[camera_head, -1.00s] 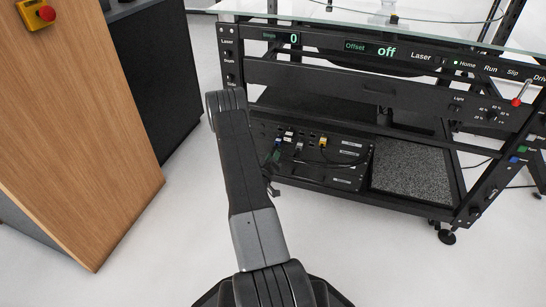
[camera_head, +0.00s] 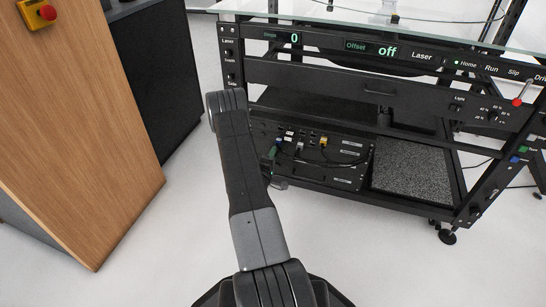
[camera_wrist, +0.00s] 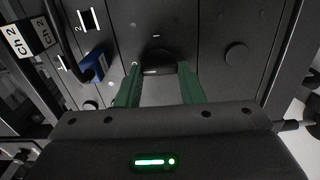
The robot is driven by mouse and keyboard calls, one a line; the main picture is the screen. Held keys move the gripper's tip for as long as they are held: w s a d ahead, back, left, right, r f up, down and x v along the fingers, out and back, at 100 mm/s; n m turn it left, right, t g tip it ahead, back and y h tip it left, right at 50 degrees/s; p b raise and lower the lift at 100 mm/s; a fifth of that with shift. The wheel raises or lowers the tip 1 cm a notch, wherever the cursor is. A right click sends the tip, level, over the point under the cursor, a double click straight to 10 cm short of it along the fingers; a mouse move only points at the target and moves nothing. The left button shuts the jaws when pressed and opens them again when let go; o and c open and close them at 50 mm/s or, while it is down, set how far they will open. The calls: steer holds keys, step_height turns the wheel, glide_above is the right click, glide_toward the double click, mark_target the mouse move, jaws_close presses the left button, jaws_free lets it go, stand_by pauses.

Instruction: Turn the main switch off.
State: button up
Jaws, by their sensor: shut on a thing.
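In the wrist view, a dark rounded knob (camera_wrist: 160,62) on a black panel sits between the green fingers of my gripper (camera_wrist: 159,72). It appears to be the main switch; no label for it is readable. The fingers are shut on it, one on each side, and its lower part blends into shadow. In the head view, my gripper (camera_head: 270,155) is at the left end of the equipment panel (camera_head: 341,180) on the rack's lower shelf. My arm hides most of it there, and the switch cannot be made out.
A blue connector with a cable (camera_wrist: 90,68) is plugged in left of my gripper. Another round black part (camera_wrist: 236,55) is on the right. The turntable frame (camera_head: 375,75) stands above the shelf. A wooden cabinet (camera_head: 75,150) stands left, with clear floor between.

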steer(key=shift+n, duration=0.3)
steer(key=o, duration=1)
steer(key=p+v, duration=0.4)
steer(key=v, duration=1)
